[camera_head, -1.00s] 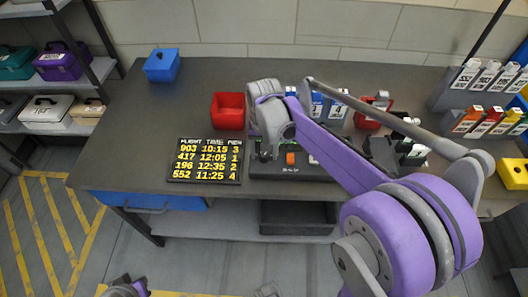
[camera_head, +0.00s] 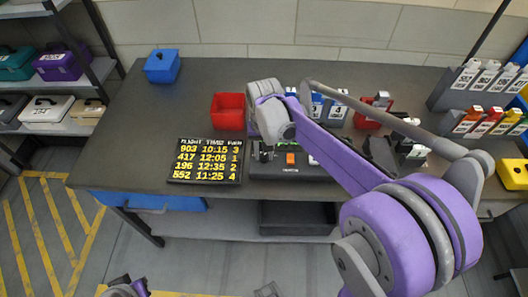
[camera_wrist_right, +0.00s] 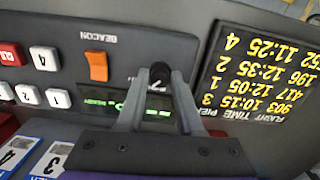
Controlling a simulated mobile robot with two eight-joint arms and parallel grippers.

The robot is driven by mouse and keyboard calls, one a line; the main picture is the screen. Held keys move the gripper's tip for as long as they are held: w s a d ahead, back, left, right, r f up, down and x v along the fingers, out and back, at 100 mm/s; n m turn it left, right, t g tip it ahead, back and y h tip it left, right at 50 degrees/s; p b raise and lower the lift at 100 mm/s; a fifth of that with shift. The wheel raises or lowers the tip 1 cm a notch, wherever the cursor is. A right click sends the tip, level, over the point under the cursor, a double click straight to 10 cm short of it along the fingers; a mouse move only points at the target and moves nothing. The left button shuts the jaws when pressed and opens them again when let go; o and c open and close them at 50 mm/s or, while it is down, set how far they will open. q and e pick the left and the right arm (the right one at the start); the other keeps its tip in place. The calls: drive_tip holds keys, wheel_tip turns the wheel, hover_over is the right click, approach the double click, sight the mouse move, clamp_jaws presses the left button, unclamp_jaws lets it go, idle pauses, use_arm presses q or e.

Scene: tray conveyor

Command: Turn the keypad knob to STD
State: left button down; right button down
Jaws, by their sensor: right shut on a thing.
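The dark keypad (camera_head: 320,172) lies on the grey table, right of the flight board. In the right wrist view its panel (camera_wrist_right: 130,50) carries an orange BEACON switch (camera_wrist_right: 96,66), a small green-lit display (camera_wrist_right: 95,103) and white and red keys. My right gripper (camera_wrist_right: 160,80) is shut on the black knob (camera_wrist_right: 160,70), a finger on each side. It also shows in the head view at the keypad's left end (camera_head: 263,153). The fingers hide most of the markings around the knob, so its setting cannot be read. A grey part at the bottom edge may be my left gripper (camera_head: 268,290).
The flight board (camera_head: 204,161) lies close beside the keypad on the left. A red bin (camera_head: 228,111) stands behind it, and a blue box (camera_head: 162,66) is at the back left. Numbered blue-and-white holders (camera_head: 337,109) stand behind the keypad. The left tabletop is clear.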

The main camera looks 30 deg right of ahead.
sight(264, 155)
drive_tip(key=n, duration=0.3)
drive_tip(key=shift+n, duration=0.4)
drive_tip(key=n, duration=0.4)
drive_tip(key=shift+n, duration=0.3)
drive_tip(key=n, duration=0.4)
drive_tip(key=shift+n+p, duration=0.3)
drive_tip(key=shift+n, duration=2.1)
drive_tip(key=c, duration=0.6)
unclamp_jaws()
drive_tip(key=shift+o, duration=0.2)
wheel_tip(264, 155, up, 11)
drive_tip(key=p, duration=0.1)
